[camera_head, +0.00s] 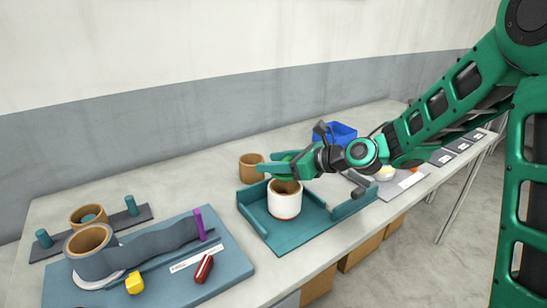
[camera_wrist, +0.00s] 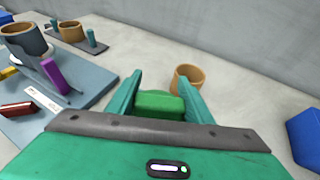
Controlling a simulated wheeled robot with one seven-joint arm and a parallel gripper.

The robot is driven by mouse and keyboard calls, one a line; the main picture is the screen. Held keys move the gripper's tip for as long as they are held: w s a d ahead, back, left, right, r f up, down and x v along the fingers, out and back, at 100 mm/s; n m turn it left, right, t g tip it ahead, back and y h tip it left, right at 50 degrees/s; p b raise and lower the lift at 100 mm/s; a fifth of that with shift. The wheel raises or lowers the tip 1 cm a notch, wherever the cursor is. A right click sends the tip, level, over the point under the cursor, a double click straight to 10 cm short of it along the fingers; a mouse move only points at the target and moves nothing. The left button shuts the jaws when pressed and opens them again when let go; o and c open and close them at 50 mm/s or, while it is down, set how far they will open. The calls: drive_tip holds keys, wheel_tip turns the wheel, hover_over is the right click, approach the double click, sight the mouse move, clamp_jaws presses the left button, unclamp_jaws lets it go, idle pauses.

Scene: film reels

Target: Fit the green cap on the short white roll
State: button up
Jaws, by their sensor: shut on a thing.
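The short white roll (camera_head: 285,205) stands upright in a teal tray (camera_head: 258,221). Its brown core shows at the top, and no cap is seen on it. My gripper (camera_head: 267,163) is just above and behind the roll, with its fingers pointing left. In the wrist view, my gripper (camera_wrist: 160,88) is shut on the green cap (camera_wrist: 158,104), which sits between the two teal fingers. The cap is mostly hidden by the fingers in the head view. The roll is hidden in the wrist view.
A brown ring (camera_head: 251,167) stands behind the tray. A blue bin (camera_head: 335,133) is at the back. At left, a blue board (camera_head: 221,262) holds a grey-wrapped roll (camera_head: 90,255), a purple post (camera_head: 200,224), a red piece (camera_head: 203,268) and a yellow piece (camera_head: 134,283).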

drive_tip(key=shift+f, duration=1.7)
drive_tip(key=shift+f, duration=0.55)
idle(0.4)
drive_tip(key=o, duration=0.8)
drive_tip(key=shift+c, duration=0.2)
drive_tip(key=shift+s+d, duration=0.1)
drive_tip(key=shift+d, duration=0.05)
drive_tip(key=v, duration=1)
drive_tip(key=shift+s+d+r, duration=0.25)
